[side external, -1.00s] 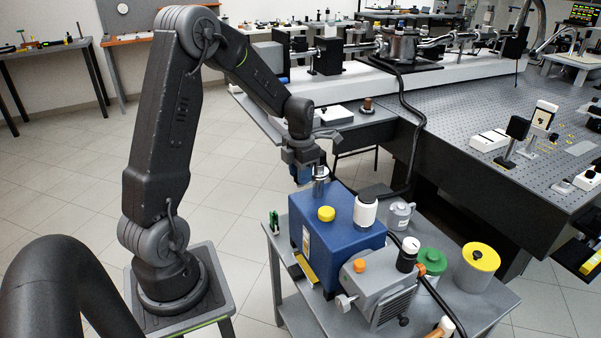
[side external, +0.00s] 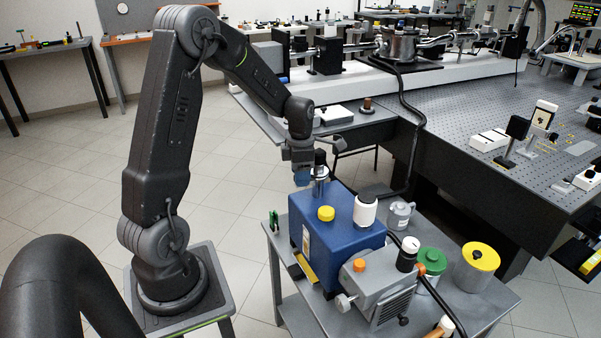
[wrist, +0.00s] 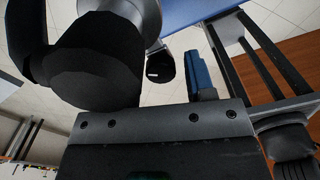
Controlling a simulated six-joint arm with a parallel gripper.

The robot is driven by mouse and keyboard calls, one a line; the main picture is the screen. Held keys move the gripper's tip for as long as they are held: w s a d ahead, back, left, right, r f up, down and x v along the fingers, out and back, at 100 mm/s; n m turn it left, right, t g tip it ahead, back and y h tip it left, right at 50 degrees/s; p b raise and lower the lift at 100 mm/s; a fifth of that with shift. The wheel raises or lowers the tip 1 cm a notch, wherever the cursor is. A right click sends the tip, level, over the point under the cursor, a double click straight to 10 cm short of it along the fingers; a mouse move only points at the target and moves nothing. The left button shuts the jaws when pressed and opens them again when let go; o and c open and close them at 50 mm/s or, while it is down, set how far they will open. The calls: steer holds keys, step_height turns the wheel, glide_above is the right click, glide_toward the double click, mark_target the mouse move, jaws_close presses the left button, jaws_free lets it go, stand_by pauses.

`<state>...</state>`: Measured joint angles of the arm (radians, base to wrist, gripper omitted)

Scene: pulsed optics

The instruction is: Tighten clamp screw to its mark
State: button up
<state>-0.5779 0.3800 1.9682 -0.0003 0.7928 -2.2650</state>
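My gripper (side external: 303,175) is at the metal port on top of the blue pump box (side external: 318,225) in the side view. A black-topped upright fitting (side external: 320,158) stands close to its right. In the wrist view a large black cylinder (wrist: 98,65) fills the upper left, with grey metal behind it. A blue gripper finger (wrist: 202,75) shows right of centre. Just left of it is a small black knob-like part (wrist: 160,68) with a white mark; I cannot tell whether it is the clamp screw. The other finger and any contact are hidden.
Yellow-lidded (side external: 478,266) and green-lidded (side external: 431,263) cans share the grey cart (side external: 300,317). A black hose (side external: 408,120) runs behind.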

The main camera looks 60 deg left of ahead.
steer(key=shift+o, duration=0.4)
steer(key=shift+r, duration=0.1)
steer(key=shift+r, duration=0.35)
step_height(320, 180, up, 13)
steer(key=f+n, duration=0.2)
steer(key=f, duration=0.2)
steer(key=f+n, duration=0.2)
steer(key=f, duration=0.3)
steer(key=f+n, duration=0.2)
steer(key=f, duration=0.3)
steer(key=shift+s, duration=0.2)
